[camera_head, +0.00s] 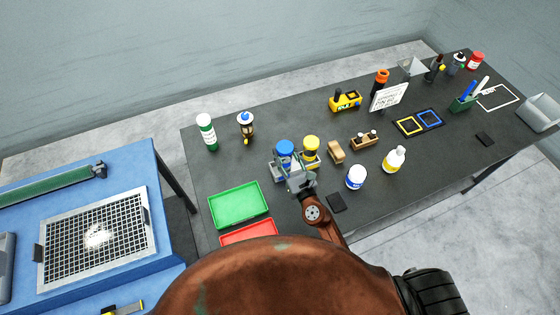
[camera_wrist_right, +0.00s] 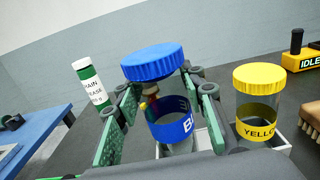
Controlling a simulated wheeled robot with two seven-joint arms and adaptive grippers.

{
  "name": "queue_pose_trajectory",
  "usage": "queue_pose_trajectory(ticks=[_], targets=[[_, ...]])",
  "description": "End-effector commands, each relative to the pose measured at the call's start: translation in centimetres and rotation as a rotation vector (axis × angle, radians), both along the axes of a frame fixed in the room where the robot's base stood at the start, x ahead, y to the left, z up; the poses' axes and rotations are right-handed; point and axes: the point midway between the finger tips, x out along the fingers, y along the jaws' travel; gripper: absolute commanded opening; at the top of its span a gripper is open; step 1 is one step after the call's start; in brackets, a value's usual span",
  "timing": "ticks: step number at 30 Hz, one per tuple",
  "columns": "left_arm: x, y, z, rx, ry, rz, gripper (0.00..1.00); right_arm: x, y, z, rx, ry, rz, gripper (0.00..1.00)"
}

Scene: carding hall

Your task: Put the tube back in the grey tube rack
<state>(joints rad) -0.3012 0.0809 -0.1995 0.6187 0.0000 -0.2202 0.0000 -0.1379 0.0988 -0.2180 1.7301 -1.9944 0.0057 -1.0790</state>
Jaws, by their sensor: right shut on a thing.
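The blue tube (camera_wrist_right: 172,122) has a clear body, a blue cap and a blue label; its cap also shows in the head view (camera_head: 284,148). My right gripper (camera_head: 292,173) is shut on it, one finger on each side (camera_wrist_right: 158,110). The tube leans slightly in the wrist view. I cannot tell whether the blue tube's bottom rests in the rack. My left gripper is not in view.
A green tray (camera_head: 238,205) and red tray (camera_head: 248,234) lie left of my right arm. A wooden brush (camera_head: 336,152), white jar (camera_head: 356,177) and yellow-labelled bottle (camera_head: 394,160) stand to the right.

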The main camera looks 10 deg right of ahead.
Motion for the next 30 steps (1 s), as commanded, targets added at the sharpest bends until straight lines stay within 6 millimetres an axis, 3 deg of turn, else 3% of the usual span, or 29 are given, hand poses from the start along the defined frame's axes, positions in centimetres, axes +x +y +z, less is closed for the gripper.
queue_pose_trajectory(ticks=[1, 11, 21, 30], targets=[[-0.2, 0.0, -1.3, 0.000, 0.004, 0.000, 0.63, 0.6, 0.3, -1.2, 0.001, -0.002, 0.000, 0.00], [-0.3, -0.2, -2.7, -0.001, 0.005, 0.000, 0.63, 2.0, 0.9, -2.5, 0.002, -0.003, 0.000, 0.00], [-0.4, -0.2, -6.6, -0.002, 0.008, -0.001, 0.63, 2.4, 1.2, -6.2, 0.001, -0.001, 0.000, 0.00], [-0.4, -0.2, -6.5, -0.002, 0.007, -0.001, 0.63, 2.4, 1.2, -6.1, 0.001, -0.003, 0.000, 0.00]])
